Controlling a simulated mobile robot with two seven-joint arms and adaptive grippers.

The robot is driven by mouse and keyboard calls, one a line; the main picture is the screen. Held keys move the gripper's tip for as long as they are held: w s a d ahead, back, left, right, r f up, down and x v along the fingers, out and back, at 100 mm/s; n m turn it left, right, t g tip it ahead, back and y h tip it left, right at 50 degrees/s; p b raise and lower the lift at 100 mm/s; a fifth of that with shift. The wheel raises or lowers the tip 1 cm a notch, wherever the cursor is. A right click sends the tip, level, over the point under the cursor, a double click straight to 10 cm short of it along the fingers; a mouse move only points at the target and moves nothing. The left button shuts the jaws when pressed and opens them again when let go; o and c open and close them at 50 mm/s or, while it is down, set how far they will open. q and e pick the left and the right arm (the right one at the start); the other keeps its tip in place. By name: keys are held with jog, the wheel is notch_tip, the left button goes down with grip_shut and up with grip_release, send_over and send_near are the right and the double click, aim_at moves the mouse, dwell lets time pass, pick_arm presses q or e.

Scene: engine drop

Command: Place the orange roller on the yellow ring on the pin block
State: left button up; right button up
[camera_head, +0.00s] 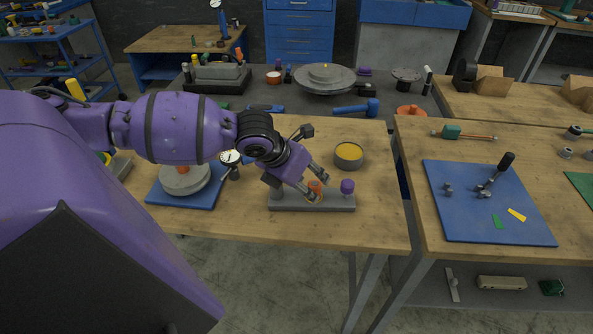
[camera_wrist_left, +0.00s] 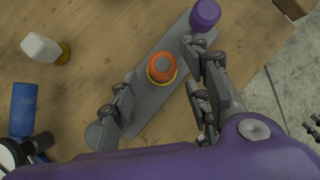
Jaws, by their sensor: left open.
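The grey pin block (camera_head: 336,206) lies on the wooden table; it also shows in the left wrist view (camera_wrist_left: 158,103). The orange roller (camera_wrist_left: 161,66) stands upright at the middle of the block, with the yellow ring (camera_wrist_left: 163,82) showing around its base. The roller is partly hidden by the fingers in the head view (camera_head: 315,185). A purple roller (camera_head: 347,186) stands on the block's right end. My left gripper (camera_wrist_left: 158,62) is open, with one finger on each side of the orange roller and gaps visible. My right gripper is not in view.
A grey bowl with yellow contents (camera_head: 349,155) stands behind the block. A dial gauge (camera_head: 231,158) and a blue plate (camera_head: 160,196) with a grey disc are to the left. A blue mat with tools (camera_head: 460,215) lies on the right table. The table front is clear.

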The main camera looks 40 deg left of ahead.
pick_arm(q)
jog(key=p+v, duration=0.1)
jog(key=v, duration=0.8)
dwell(0.7)
dwell(0.9)
